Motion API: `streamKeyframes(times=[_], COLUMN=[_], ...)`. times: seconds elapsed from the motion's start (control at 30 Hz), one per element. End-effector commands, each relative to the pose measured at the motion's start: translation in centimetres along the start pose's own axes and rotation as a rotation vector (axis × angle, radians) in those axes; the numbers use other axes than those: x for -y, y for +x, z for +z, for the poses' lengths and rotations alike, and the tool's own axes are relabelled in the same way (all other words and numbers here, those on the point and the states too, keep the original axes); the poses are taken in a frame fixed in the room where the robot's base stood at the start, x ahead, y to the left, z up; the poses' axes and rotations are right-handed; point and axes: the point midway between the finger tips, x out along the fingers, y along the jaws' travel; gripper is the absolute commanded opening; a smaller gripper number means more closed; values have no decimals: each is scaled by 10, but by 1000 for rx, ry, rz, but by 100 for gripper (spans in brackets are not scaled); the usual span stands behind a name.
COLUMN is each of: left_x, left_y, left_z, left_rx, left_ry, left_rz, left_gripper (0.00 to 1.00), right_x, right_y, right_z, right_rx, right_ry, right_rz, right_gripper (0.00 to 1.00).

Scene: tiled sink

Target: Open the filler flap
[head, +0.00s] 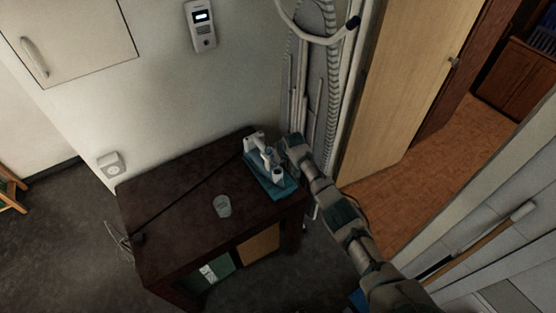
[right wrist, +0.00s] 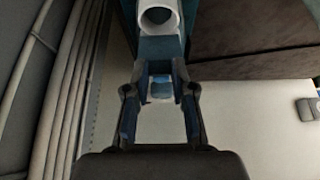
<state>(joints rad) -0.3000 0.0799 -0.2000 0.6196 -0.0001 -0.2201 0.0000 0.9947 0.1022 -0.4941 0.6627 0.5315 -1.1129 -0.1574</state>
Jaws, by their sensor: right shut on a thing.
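A small white machine (head: 254,144) stands on a teal base (head: 283,191) at the right end of the dark table in the head view. A white cup-like part with a dark opening sits at its front, and a round white rim (right wrist: 160,17) shows at the top of the right wrist view. My right gripper (right wrist: 162,84) is shut on a part of the machine, with a bluish piece between its fingers. I cannot tell whether this piece is the filler flap or how far the flap stands open. My left gripper is not in view.
The dark table (head: 175,205) holds a clear glass (head: 222,206) left of the machine and a dark cable. Pipes and a white column (head: 312,80) stand close behind my right arm. The table's left part is mostly clear.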

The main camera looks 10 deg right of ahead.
Motion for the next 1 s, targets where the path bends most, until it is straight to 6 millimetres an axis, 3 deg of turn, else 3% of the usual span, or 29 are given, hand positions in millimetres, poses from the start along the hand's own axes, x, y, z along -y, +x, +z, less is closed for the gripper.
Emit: streamKeyframes(times=[0.03, 0.07, 0.13, 0.57, 0.77, 1.0], left_x=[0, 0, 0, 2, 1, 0], left_y=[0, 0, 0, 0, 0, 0], left_z=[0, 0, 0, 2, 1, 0], left_rx=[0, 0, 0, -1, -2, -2], left_ry=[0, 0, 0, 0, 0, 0], left_rz=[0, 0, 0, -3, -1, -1], left_gripper=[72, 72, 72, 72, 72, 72], right_x=[0, 0, 0, 0, 0, 0], right_y=[-1, -1, -1, -6, -29, -79], right_z=[-2, -2, -2, -1, -1, -2], right_rx=[-6, -6, -5, -3, -5, -5], right_ry=[-1, -1, -1, 0, -2, -2], right_rz=[0, 0, 0, -1, 0, 0], right_gripper=[0, 32, 49, 50, 50, 50])
